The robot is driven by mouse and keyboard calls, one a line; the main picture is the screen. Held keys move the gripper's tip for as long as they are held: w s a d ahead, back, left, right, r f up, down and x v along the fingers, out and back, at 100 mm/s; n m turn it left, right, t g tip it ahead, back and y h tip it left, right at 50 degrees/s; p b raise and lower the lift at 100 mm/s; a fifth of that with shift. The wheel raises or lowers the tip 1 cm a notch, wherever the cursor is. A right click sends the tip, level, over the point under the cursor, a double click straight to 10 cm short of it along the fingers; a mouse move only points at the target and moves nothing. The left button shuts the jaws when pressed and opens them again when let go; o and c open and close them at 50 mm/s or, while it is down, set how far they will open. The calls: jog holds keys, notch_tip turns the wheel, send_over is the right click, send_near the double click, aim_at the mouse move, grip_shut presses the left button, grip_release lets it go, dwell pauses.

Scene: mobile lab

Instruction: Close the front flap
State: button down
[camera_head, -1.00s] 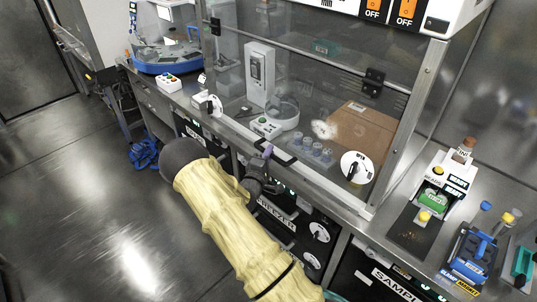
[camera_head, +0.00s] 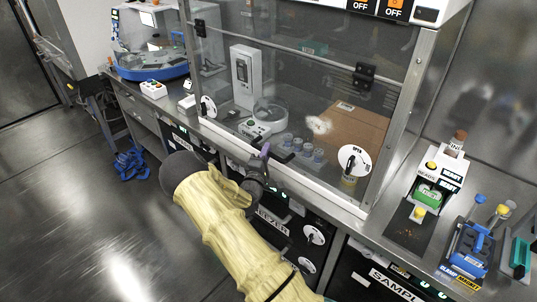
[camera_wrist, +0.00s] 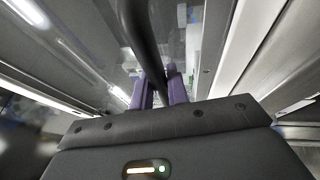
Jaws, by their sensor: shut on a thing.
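The front flap (camera_head: 300,92) is a large clear panel on the front of the hood, with dark hinges and a pale bottom rail. In the head view its lower edge lies low, close along the counter front; I cannot tell whether a gap is left. A dark bar handle (camera_head: 283,155) sits at its lower edge. My gripper (camera_head: 265,152) is at this handle, in front of the flap. In the wrist view, the purple fingertips (camera_wrist: 161,92) are shut around the dark handle bar (camera_wrist: 146,45). My yellow-sleeved arm hides part of the cabinets below.
Behind the flap stand a white instrument (camera_head: 245,78), several small jars (camera_head: 302,147) and a cardboard box (camera_head: 352,130). A round OPEN dial (camera_head: 354,160) is at the lower right. A bead dispenser (camera_head: 436,182) and blue clamp device (camera_head: 470,248) stand right.

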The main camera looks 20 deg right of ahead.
jog(key=shift+d+r, duration=0.1)
jog(key=shift+d, duration=0.05)
jog(key=c, duration=1.6)
grip_release()
jog(key=shift+w, duration=0.1)
jog(key=shift+o, duration=1.2)
jog(key=shift+w+d, duration=0.1)
jog(key=shift+d, duration=0.1)
jog(key=b+v, duration=0.2)
jog(key=v, duration=1.5)
jog(key=shift+s+a, duration=0.2)
jog(key=shift+a, duration=0.1)
